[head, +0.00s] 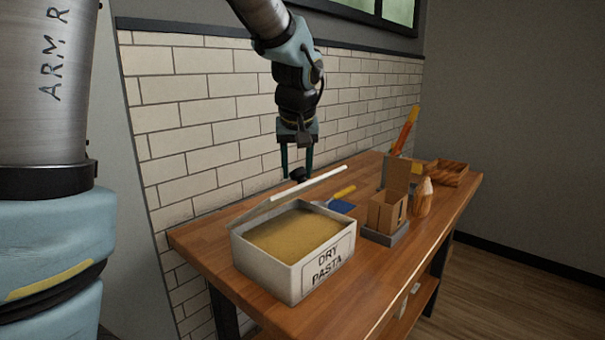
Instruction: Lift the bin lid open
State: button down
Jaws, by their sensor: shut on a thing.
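The bin (262,268) is a white box labelled "DRY PASTA" on the wooden table, filled with a yellowish-brown content. Its pale lid (290,196) is raised at a tilt along the bin's back side, so the inside is open to view. A dark knob (298,174) stands on the lid. My gripper (297,168) points down over the lid, with one finger on each side of the knob, and is shut on it. The lid's far face and hinge are mostly hidden.
Right of the bin on the table (222,222) are a blue dustpan-like item (342,206), a cardboard box (385,214) on a grey base, a wooden bottle-shaped item (423,198) and a wooden tray (447,174). A tiled wall (200,125) runs close behind the table.

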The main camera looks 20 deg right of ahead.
jog(key=shift+w+a+f, duration=0.2)
jog(key=shift+w+a, duration=0.05)
jog(key=shift+a, duration=0.3)
jog(key=c, duration=0.6)
grip_release()
jog(key=shift+o, duration=1)
jog(key=shift+d+r, duration=0.1)
jog(key=shift+d+r, duration=0.1)
jog(key=shift+r, duration=0.1)
jog(key=b+v, duration=0.2)
jog(key=v, duration=0.8)
jog(key=shift+r, duration=0.2)
jog(key=shift+s, duration=0.15)
jog(key=shift+s, duration=0.1)
